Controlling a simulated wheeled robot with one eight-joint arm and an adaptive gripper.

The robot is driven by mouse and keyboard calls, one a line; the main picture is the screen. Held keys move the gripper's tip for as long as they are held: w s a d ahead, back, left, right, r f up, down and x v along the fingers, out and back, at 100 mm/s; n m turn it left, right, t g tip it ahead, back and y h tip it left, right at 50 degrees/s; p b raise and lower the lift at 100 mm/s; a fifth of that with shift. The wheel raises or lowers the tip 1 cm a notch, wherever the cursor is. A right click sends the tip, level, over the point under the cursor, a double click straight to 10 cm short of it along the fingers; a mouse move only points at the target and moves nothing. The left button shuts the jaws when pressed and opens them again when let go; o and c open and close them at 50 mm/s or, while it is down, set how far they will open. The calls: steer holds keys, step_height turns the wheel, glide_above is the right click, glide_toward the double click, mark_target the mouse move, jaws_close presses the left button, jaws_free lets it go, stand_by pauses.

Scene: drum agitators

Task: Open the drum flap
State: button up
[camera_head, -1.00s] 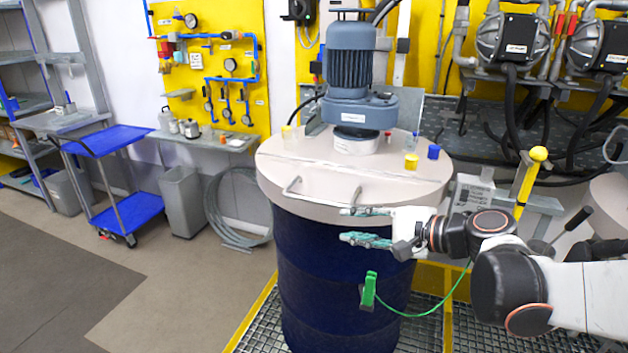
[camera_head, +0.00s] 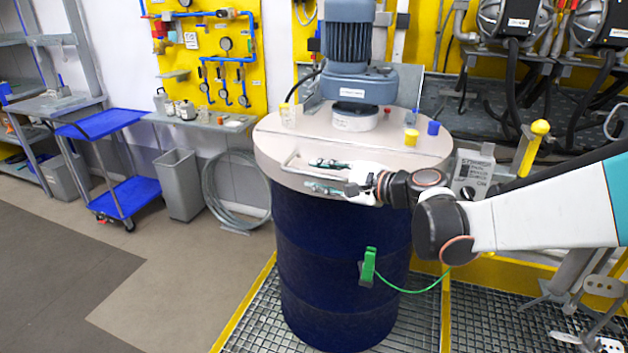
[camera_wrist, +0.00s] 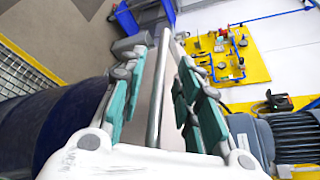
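The drum (camera_head: 335,260) is dark blue and has a pale lid. The flap (camera_head: 275,150) is the front part of the lid, bounded by a seam, and is closed and flat. Its metal bar handle (camera_head: 302,168) runs along the front edge; its right part is hidden by my gripper. My gripper (camera_head: 308,175) is at the handle, coming from the right. In the wrist view, my gripper (camera_wrist: 163,48) is open, with the handle bar (camera_wrist: 157,100) lying lengthwise between the green-padded fingers, with visible gaps on both sides.
A blue-grey motor (camera_head: 347,50) stands on the lid's rear. Small yellow (camera_head: 411,137) and blue (camera_head: 433,128) cups and jars sit around it. A green clamp (camera_head: 369,264) with a cable hangs on the drum. A blue trolley (camera_head: 130,195) and grey bin (camera_head: 178,185) stand left.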

steer(key=shift+x, duration=1.3)
steer(key=shift+c, duration=0.6)
jaws_close()
steer(key=shift+r, duration=0.1)
